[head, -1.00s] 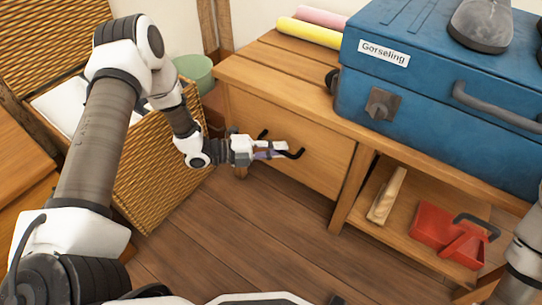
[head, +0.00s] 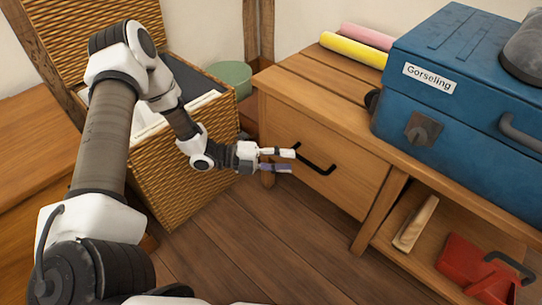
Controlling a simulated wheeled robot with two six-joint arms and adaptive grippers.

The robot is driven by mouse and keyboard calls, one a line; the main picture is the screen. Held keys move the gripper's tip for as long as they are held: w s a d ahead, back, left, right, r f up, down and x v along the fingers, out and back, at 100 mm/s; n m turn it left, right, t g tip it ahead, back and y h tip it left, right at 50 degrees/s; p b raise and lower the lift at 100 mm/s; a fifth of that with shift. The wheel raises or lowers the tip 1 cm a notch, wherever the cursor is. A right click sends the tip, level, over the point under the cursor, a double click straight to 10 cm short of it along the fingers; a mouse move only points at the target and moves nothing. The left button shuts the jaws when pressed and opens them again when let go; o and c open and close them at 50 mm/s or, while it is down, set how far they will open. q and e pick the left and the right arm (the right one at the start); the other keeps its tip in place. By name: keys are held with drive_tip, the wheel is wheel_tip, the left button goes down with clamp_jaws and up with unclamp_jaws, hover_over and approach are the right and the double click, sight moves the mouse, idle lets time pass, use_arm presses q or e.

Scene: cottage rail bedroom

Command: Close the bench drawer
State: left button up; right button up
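The bench drawer (head: 345,182) has a plain wooden front with a black bar handle (head: 322,167), under the left part of the wooden bench top (head: 300,82). Its front looks flush or nearly flush with the bench frame; I cannot tell whether a small gap is left. My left gripper (head: 293,161) is just left of the handle, pointing right, its tips close to the handle's left end. Its two fingers are apart with nothing between them. I cannot tell whether a fingertip touches the drawer front. My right gripper is not in view.
A blue suitcase (head: 460,75) and yellow and pink rolls (head: 352,51) lie on the bench top. A wooden block (head: 415,224) and red dustpan (head: 470,270) are on the lower shelf. An open wicker basket (head: 185,190) stands left, close to my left arm. Floor in front is clear.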

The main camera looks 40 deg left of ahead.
use_arm(q)
drive_tip(key=v, duration=0.4)
drive_tip(key=shift+s+a, duration=0.25)
drive_tip(key=shift+a, duration=0.1)
